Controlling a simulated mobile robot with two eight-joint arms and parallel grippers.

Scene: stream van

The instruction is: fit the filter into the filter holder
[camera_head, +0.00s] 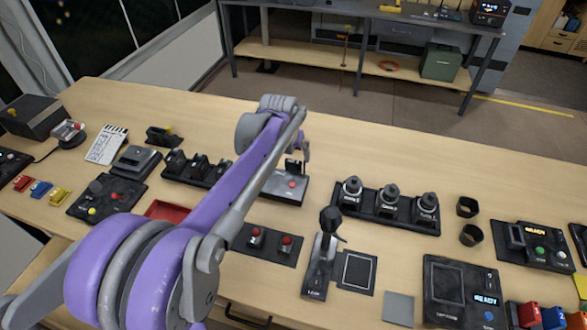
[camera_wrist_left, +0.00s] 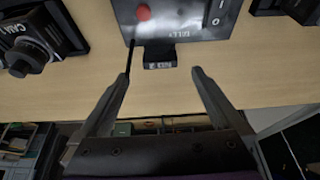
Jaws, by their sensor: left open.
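My left gripper (camera_wrist_left: 160,75) is open and empty, with its fingers on either side of a small black labelled block (camera_wrist_left: 160,55). The block sits at the edge of a dark panel with a red button (camera_wrist_left: 143,12); the panel also shows in the head view (camera_head: 289,190). In the head view my left gripper (camera_head: 304,150) is small and partly hidden by its own arm, just beyond this panel. I cannot tell for certain which things are the filter and the filter holder. A dark framed square (camera_head: 357,271) and a plain grey square (camera_head: 398,307) lie near the front edge. My right gripper is not in view.
A rack of knobbed camera controls (camera_head: 388,206) stands right of the panel. A black lever unit (camera_head: 322,260) stands in front. Two black cups (camera_head: 467,207) (camera_head: 471,235) and a READY box (camera_head: 462,294) are further right. The far table strip (camera_head: 400,145) is clear.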

